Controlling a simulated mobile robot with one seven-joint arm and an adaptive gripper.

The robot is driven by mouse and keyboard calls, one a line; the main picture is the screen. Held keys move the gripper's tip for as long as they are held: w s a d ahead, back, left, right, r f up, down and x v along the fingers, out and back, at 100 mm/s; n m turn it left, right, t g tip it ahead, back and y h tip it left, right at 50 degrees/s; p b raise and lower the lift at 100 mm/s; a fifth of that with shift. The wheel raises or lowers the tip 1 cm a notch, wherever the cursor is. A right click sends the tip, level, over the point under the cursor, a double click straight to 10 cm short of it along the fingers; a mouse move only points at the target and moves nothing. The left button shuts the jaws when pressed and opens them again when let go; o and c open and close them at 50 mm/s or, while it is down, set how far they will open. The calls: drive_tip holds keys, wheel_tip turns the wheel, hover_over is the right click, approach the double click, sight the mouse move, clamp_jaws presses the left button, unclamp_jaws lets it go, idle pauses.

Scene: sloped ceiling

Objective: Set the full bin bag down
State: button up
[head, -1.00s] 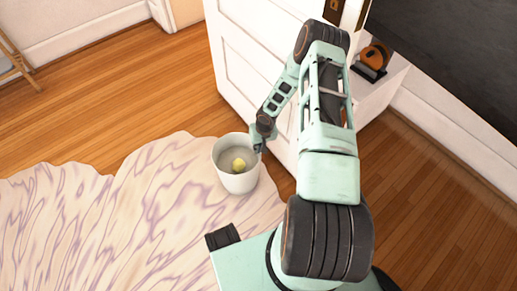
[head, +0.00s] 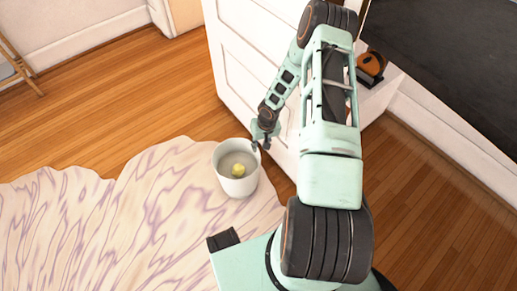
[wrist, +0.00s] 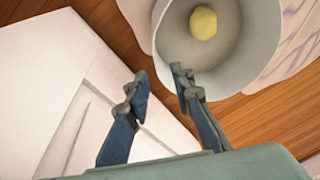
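A white, open-topped bin or bag-like container (head: 236,186) stands upright at the edge of the rug, beside the white cabinet. A round yellow thing (head: 238,170) lies inside it. No separate bag can be made out. My gripper (head: 260,146) is just above and beside the container's right rim. In the wrist view, the fingers of my gripper (wrist: 160,80) are spread with nothing between them. The container (wrist: 246,45) shows beyond the right fingertip, with the yellow thing (wrist: 203,22) inside. Whether the fingertip touches the rim is hard to tell.
The white cabinet (head: 235,75) stands close behind my gripper. An orange and black item (head: 370,66) sits on a white surface at the right. The pale patterned rug (head: 120,220) and the wood floor (head: 110,100) to the left are clear. A wooden-legged stool (head: 18,65) is far left.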

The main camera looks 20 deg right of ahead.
drive_tip(key=r, duration=0.3)
drive_tip(key=r+p, duration=0.1)
drive_tip(key=shift+s+d+r, duration=0.15)
drive_tip(key=shift+s+r, duration=0.05)
drive_tip(key=shift+s, duration=0.2)
